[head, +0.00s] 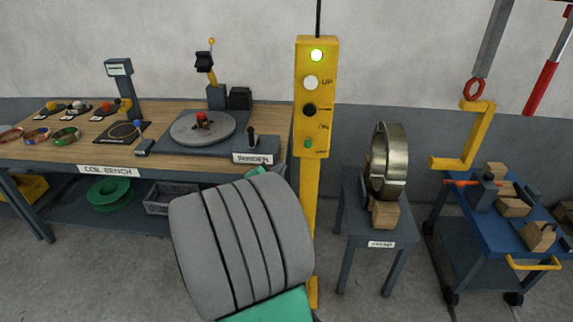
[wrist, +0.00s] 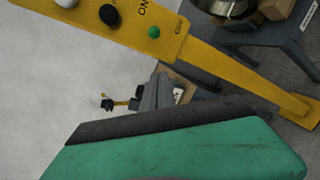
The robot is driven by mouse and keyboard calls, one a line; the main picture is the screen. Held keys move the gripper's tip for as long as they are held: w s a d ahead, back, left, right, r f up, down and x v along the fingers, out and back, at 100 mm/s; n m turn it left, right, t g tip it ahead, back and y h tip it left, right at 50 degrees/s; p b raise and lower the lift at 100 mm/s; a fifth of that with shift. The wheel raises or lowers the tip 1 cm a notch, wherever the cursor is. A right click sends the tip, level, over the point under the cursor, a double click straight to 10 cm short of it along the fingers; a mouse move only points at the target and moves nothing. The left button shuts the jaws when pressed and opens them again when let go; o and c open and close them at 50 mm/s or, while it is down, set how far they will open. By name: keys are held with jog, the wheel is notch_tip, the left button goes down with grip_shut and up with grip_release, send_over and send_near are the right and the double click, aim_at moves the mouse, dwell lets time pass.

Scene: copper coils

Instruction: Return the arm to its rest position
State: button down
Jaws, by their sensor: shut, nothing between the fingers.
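My arm fills the lower middle of the head view as a grey ribbed link (head: 240,245) with a green part below it. It stands in front of the yellow control post and the right end of the coil bench. My gripper (wrist: 175,135) shows in the wrist view as a green body with a dark edge across the bottom. It is shut and holds nothing. In the head view the arm link hides most or all of the gripper.
The yellow control post (head: 316,95) with a lit green lamp stands close behind my arm. The coil bench (head: 270,120) is at left. A small stand (head: 352,215) bears a metal ring (head: 389,160). A blue cart (head: 480,225) with wooden blocks is at right.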

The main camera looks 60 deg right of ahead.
jog(key=shift+v, duration=1.25)
jog(key=shift+r, duration=0.1)
